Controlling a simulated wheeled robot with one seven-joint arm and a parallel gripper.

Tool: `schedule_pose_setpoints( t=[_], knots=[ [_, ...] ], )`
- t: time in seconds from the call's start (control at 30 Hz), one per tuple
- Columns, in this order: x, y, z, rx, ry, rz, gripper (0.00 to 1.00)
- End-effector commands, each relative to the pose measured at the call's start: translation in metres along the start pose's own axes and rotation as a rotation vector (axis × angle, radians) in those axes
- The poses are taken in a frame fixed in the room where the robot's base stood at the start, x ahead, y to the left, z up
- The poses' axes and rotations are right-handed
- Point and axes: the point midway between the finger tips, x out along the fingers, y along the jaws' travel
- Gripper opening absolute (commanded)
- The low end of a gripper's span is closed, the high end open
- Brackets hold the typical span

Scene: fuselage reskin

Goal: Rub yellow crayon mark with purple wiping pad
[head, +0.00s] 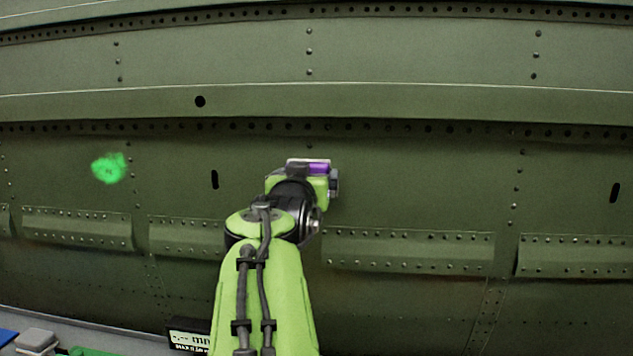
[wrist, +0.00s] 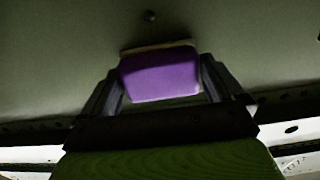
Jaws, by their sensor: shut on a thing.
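My gripper (head: 305,180) is shut on the purple wiping pad (head: 319,167) in front of the green fuselage skin (head: 420,185). In the wrist view the purple pad (wrist: 160,76) sits between the two dark fingers, with a thin tan edge on its far side. The pad is close to the skin; I cannot tell whether it touches. No yellow crayon mark shows in either view; the arm, gripper and pad hide part of the skin.
A bright green mark (head: 109,168) is on the skin at the left. Dark marks (head: 214,179) (head: 615,192), rivet rows and raised ribs (head: 408,250) run across the skin. A grey block (head: 36,340) and a dark display box (head: 188,335) stand at the lower left.

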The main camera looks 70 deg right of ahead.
Motion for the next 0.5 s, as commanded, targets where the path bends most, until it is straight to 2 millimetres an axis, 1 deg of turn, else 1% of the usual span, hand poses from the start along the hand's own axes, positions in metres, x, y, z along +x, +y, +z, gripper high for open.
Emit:
schedule_pose_setpoints(
  t=[0.03, 0.1, 0.27, 0.5],
  knots=[
    [0.000, -0.005, 0.000, 0.000, 0.001, -0.002, 0.70],
    [0.000, -0.010, 0.000, 0.000, 0.001, -0.001, 0.70],
    [0.000, -0.017, 0.000, 0.000, 0.000, -0.001, 0.70],
    [0.001, -0.042, 0.000, 0.000, 0.000, -0.002, 0.70]
  ],
)
